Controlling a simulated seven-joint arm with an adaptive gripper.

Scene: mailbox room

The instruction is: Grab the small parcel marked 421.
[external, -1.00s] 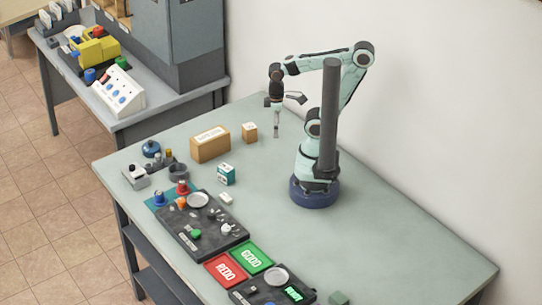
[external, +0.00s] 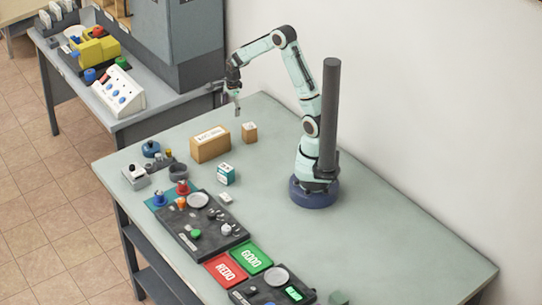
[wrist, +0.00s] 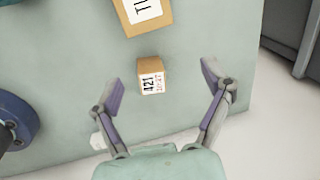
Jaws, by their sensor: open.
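The small parcel marked 421 (wrist: 152,80) is a little brown box with a white label. It stands on the table in the wrist view, ahead of and between my fingertips, with nothing touching it. In the external view the small parcel (external: 249,133) stands right of a larger brown parcel. My gripper (wrist: 165,86) is open and empty in the wrist view. In the external view my gripper (external: 238,106) hangs above the table, to the upper left of the small parcel.
The larger parcel (external: 210,146) stands close by; it also shows at the top of the wrist view (wrist: 145,12). A teal box (external: 226,175), dark trays (external: 180,232) and red and green pads stand nearer the front. The table's right side (external: 400,225) is mostly clear.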

